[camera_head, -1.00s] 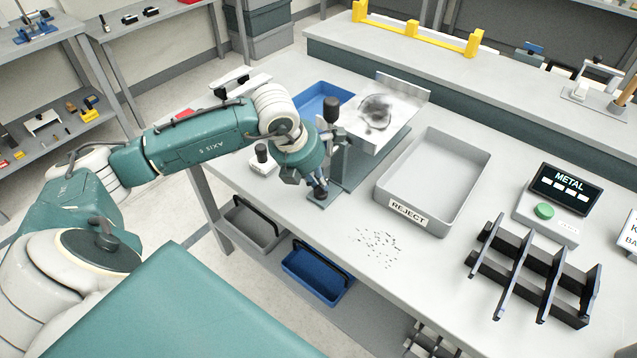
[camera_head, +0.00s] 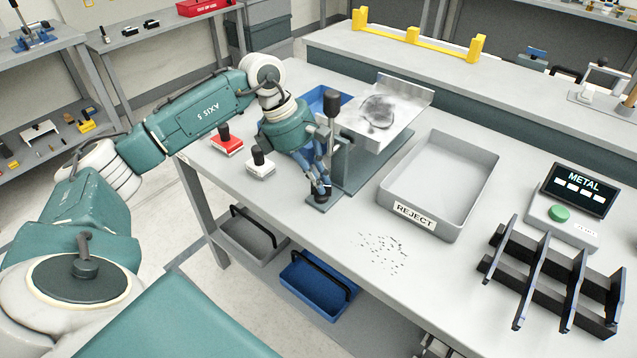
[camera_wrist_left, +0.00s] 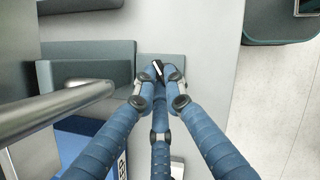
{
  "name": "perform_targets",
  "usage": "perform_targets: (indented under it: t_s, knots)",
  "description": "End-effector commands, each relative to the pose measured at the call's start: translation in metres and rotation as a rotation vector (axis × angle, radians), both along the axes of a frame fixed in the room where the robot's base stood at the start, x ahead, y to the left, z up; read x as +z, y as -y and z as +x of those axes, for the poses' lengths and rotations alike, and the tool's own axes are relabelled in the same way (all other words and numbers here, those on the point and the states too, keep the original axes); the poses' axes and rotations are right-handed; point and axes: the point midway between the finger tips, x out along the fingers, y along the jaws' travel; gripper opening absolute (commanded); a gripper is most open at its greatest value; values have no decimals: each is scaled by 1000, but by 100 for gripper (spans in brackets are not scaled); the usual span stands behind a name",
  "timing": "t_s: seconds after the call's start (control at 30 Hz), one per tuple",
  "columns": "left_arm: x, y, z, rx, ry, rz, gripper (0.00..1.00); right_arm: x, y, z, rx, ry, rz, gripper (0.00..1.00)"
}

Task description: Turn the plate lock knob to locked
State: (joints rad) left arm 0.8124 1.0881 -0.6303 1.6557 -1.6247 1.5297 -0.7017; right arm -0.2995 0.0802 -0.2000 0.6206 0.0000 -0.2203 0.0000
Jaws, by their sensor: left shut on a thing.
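The plate lock knob (camera_head: 319,195) is small and black and sits on the front foot of the grey fixture (camera_head: 352,160). My left gripper (camera_head: 323,184) points down at it, with blue fingers closed around it. In the left wrist view the fingertips (camera_wrist_left: 158,75) meet around the dark knob (camera_wrist_left: 157,69), which shows a white mark. The fingers hide much of the knob, and I cannot tell which setting it points to. My right gripper is not in view.
A black-knobbed lever (camera_head: 332,105) rises beside my left wrist. A grey REJECT tray (camera_head: 450,215) stands to the right. A red block (camera_head: 227,141) and a white block (camera_head: 261,164) with black knobs stand left of the gripper. Dark debris (camera_head: 384,250) lies in front.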

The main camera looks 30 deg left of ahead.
Motion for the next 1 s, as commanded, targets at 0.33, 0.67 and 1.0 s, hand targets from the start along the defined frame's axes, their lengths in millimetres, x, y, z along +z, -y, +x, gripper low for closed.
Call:
perform_targets:
  t_s: [0.33,0.67,1.0]
  knots:
    - [2,0,3,-216,6,0,0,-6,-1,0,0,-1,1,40]
    - [2,0,4,-295,7,2,0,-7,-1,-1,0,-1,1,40]
    - [2,0,4,-300,6,2,0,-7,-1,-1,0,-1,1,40]
